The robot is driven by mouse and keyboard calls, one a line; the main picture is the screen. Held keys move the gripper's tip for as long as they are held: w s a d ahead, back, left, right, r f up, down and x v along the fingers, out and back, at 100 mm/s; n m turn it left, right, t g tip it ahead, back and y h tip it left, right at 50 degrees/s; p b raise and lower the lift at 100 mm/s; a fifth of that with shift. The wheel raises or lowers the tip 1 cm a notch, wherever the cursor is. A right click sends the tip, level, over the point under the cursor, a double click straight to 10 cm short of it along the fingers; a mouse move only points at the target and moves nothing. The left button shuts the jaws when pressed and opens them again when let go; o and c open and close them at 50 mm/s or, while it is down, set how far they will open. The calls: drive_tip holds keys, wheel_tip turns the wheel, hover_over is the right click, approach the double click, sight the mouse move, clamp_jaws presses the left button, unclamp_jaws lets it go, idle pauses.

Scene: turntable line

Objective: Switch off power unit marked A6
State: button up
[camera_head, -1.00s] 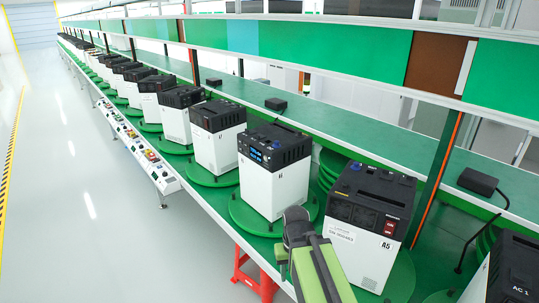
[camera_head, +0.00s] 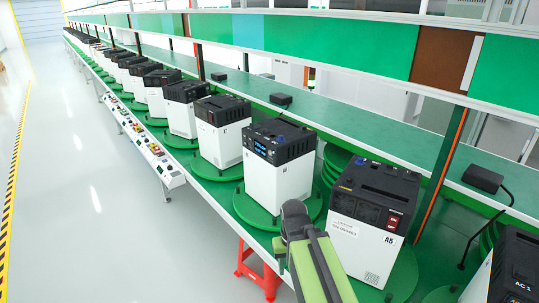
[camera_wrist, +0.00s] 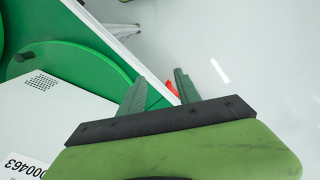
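No label A6 is readable in either view. My gripper (camera_head: 292,212) is in front of these two units, near the line's front edge. In the wrist view my gripper (camera_wrist: 159,92) has its two fingers apart with nothing between them. A white unit's side with the digits 000463 (camera_wrist: 28,165) shows there.
More units stand on round green turntables (camera_head: 215,168) in a row to the far left. A unit marked AC 1 (camera_head: 515,275) is at the right edge. A green shelf (camera_head: 380,145) runs behind. A control strip (camera_head: 150,155) lies along the left. The grey floor (camera_head: 90,220) is open.

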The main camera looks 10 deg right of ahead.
clamp_jaws()
drive_tip(key=shift+a, duration=0.1)
idle(1.5)
